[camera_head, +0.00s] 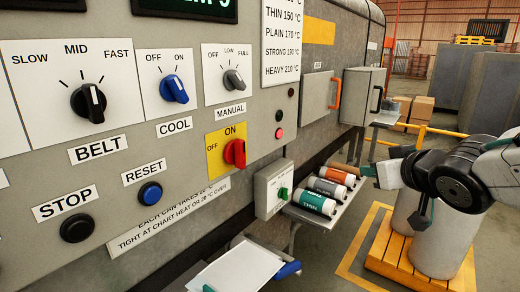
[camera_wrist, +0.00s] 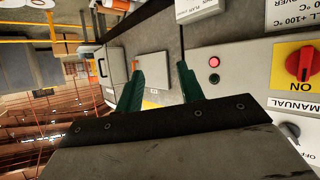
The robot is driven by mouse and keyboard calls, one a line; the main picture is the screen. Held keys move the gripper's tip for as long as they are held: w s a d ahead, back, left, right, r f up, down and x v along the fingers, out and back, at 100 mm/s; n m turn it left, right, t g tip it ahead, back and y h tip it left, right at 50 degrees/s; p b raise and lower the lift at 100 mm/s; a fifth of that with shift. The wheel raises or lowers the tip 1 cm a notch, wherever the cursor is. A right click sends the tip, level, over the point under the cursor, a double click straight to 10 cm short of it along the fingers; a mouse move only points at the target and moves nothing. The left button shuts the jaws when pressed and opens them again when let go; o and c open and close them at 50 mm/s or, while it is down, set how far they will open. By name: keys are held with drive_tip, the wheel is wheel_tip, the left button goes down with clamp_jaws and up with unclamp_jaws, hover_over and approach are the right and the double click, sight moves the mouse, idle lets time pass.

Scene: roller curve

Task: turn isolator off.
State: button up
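The isolator is a red rotary knob (camera_head: 234,153) on a yellow plate (camera_head: 214,160) marked OFF at left and ON on top. Its grip stands roughly upright, in line with ON. In the wrist view the knob (camera_wrist: 305,63) is at the upper right edge, partly cut off, with ON beside it. My gripper (camera_wrist: 160,78) shows two green fingers apart, with nothing between them.
Blue COOL (camera_head: 174,89), grey MANUAL (camera_head: 233,79) and black BELT (camera_head: 88,103) knobs surround the isolator. Below are RESET (camera_head: 150,192) and STOP (camera_head: 76,229) buttons. A grey box with a green knob (camera_head: 283,194) and a shelf of cans (camera_head: 315,203) jut out below right.

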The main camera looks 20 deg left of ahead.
drive_tip(key=a+r+n+y, duration=0.1)
drive_tip(key=a+n+y, duration=0.4)
drive_tip(key=a, duration=0.7)
drive_tip(key=n+g+y, duration=0.3)
drive_tip(key=g+y, duration=0.2)
drive_tip(key=y, duration=0.2)
approach(244, 149)
drive_tip(key=a, duration=0.1)
drive_tip(key=x, duration=0.7)
drive_tip(key=shift+w, duration=0.25)
drive_tip(key=shift+w+a+r, duration=0.1)
drive_tip(key=shift+w+a, duration=0.05)
drive_tip(key=shift+a, duration=0.25)
clamp_jaws()
